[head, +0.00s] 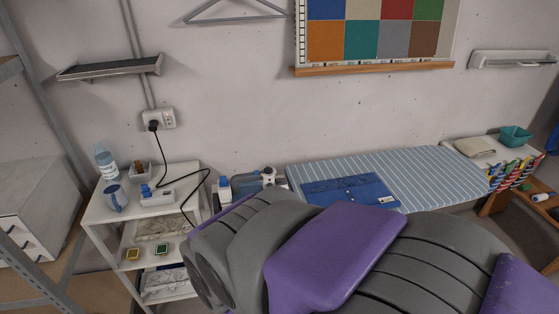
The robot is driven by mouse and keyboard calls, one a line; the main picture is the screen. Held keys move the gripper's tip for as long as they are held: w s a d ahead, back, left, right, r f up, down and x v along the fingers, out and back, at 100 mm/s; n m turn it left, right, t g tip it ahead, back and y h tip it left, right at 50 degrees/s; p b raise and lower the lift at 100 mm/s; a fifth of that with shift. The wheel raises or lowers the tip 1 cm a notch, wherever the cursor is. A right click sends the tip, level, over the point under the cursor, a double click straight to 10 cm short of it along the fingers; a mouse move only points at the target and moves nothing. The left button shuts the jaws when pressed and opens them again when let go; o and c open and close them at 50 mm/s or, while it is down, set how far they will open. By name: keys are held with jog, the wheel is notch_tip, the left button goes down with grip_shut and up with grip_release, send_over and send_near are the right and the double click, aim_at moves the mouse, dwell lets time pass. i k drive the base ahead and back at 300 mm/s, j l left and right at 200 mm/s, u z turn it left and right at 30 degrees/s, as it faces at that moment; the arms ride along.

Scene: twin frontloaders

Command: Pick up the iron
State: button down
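A blue, grey and white appliance (246,184), which looks like the iron, is at the left end of the ironing board (425,172). It is partly hidden behind my arm, so I cannot tell its exact shape or what it rests on. The board has a blue striped cover, with a flat dark blue item (345,190) lying on it. My grey and purple arm fills the lower middle and right of the head view. My gripper is not in view.
A white shelf unit (93,212) at left holds a bottle (104,161), a blue mug (115,198) and small items. A black cord (184,172) runs from the wall socket (160,118) over it. A teal bin (515,136) stands at far right.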

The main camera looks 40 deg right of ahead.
aim_at(256, 188)
jog(key=z, duration=1.55)
